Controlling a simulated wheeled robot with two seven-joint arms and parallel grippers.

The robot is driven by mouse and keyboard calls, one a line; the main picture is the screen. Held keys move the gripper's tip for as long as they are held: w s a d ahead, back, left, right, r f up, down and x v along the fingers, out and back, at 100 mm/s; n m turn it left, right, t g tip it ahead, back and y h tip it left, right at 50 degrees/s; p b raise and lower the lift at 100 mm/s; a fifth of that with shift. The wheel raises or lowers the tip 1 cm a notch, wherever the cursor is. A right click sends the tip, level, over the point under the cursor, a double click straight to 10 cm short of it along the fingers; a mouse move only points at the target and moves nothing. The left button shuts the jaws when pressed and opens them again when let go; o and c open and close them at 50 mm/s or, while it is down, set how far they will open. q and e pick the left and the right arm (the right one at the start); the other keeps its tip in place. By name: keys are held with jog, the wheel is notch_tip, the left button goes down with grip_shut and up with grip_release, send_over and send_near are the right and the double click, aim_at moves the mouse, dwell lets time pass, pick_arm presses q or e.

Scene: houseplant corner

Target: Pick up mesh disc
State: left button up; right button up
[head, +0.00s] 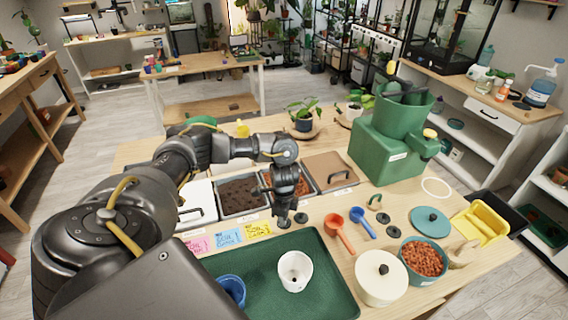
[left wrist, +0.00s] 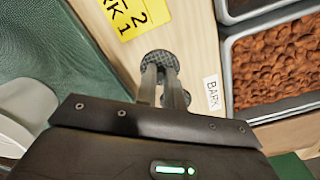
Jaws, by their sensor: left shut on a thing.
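My left gripper (head: 284,218) points down at the wooden bench between the soil bins and the green mat. In the left wrist view its fingers (left wrist: 163,78) are shut on a dark round mesh disc (left wrist: 158,58), whose patterned top shows around the fingertips. In the head view that disc is mostly hidden at the fingertips. I cannot tell whether the held disc touches the bench.
A green tray mat (head: 325,262) holds a white pot (head: 295,271) and a blue pot (head: 232,290). A bark bin (left wrist: 275,70) is close beside the gripper. Orange (head: 338,230) and blue (head: 362,222) scoops lie to the right. A green machine (head: 395,140) stands behind.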

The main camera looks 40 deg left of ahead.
pick_arm(q)
jog(key=shift+r+b, duration=0.3)
jog(key=shift+r, duration=0.2)
jog(key=w+a+r+b, duration=0.1)
jog(key=w+a+r, duration=0.6)
jog(key=w+r, duration=0.5)
jog(key=shift+a+b, duration=0.3)
jog(key=shift+b, duration=0.05)
